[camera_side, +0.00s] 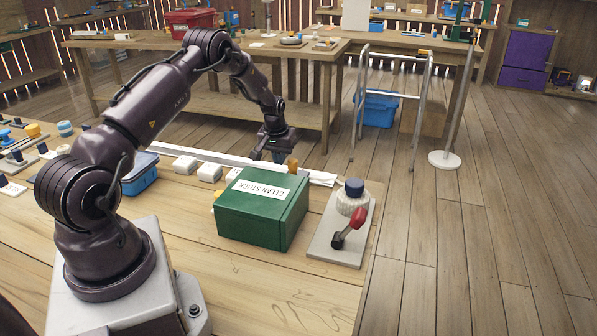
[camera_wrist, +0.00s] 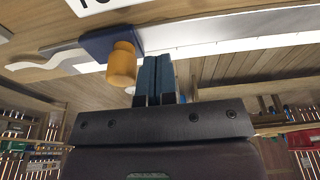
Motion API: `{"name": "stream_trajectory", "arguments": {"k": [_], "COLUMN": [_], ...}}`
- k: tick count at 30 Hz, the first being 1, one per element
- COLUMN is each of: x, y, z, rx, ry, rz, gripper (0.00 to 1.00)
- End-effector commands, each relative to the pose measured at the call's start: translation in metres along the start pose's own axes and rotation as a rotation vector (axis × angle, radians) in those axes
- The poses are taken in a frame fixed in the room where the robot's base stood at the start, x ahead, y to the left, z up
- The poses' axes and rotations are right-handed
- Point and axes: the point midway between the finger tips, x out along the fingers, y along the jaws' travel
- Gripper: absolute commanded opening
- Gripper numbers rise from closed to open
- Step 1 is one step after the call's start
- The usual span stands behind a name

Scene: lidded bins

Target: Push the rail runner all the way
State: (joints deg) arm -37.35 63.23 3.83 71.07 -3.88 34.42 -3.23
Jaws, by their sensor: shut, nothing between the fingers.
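The rail (camera_side: 225,156) is a long pale strip along the far side of the bench, and it crosses the top of the wrist view (camera_wrist: 230,32). The runner is a dark blue block (camera_wrist: 98,45) with an orange knob (camera_wrist: 122,63), near the rail's left end in the wrist view. In the side view the knob (camera_side: 293,164) shows near the rail's right end, with the block mostly hidden. My gripper (camera_side: 279,157) is shut and empty. Its blue fingertips (camera_wrist: 157,62) are close beside the knob, on its right in the wrist view; I cannot tell whether they touch.
A green box (camera_side: 262,207) labelled "CLEAN STOCK" stands in front of the rail. A grey plate (camera_side: 328,238) with a red-handled lever (camera_side: 350,228) is to its right. Several white blocks (camera_side: 184,165) and a blue bin (camera_side: 139,178) lie left. The bench's right edge is close.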

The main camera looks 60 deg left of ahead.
Motion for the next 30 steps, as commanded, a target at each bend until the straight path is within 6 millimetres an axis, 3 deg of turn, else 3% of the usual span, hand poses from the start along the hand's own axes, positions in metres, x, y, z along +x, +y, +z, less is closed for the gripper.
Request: {"name": "stream_trajectory", "arguments": {"k": [30], "x": [0.000], "y": [0.031], "z": [0.000], "rx": [0.001], "ry": [0.000], "rz": [0.001], "gripper": [0.00]}}
